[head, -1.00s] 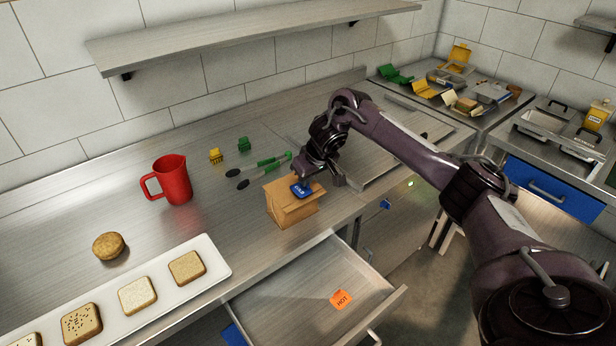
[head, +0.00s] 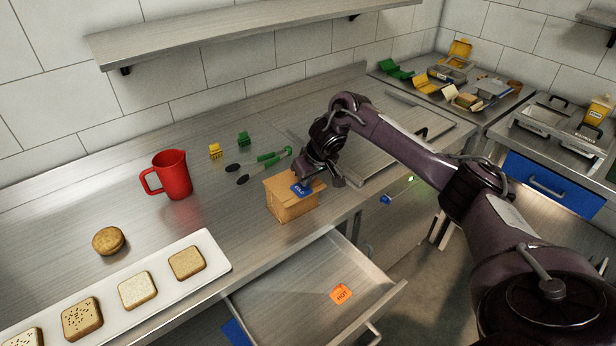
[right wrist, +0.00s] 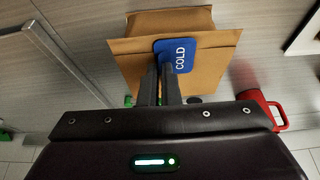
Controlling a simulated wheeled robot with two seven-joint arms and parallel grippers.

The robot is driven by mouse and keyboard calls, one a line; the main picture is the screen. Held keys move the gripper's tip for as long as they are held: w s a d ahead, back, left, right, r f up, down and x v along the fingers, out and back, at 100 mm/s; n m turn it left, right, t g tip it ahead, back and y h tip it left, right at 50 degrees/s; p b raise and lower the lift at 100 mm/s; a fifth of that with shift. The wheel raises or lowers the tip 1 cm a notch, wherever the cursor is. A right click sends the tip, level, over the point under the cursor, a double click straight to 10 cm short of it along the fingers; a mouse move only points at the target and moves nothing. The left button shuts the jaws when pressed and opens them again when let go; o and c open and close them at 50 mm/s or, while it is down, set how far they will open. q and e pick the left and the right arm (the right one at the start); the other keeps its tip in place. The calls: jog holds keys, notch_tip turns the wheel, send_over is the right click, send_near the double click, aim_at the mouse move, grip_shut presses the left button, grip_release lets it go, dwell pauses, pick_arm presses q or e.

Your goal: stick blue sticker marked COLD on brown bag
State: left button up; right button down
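The brown bag (head: 290,207) stands upright near the counter's front edge, left of my right gripper. The blue sticker (head: 301,190) is against the bag's upper face in the head view. In the right wrist view the sticker (right wrist: 177,56) shows the word COLD, with the bag (right wrist: 140,72) behind it. My right gripper (right wrist: 160,75) has its two fingers close together at the sticker's edge, seemingly shut on it. I cannot tell whether the sticker adheres to the bag. My left gripper is not in view.
An open drawer (head: 283,300) below the bag holds an orange HOT sticker (head: 341,294). A red jug (head: 171,176), tongs (head: 262,163), a bun (head: 108,241) and a white tray (head: 215,262) with bread slices lie on the counter to the left.

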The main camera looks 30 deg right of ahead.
jog(key=shift+f, duration=0.1)
jog(key=c, duration=1.6)
grip_release()
jog(key=shift+o, duration=0.2)
jog(key=v, duration=0.7)
jog(key=shift+s+r, duration=0.25)
jog(key=shift+r, duration=0.1)
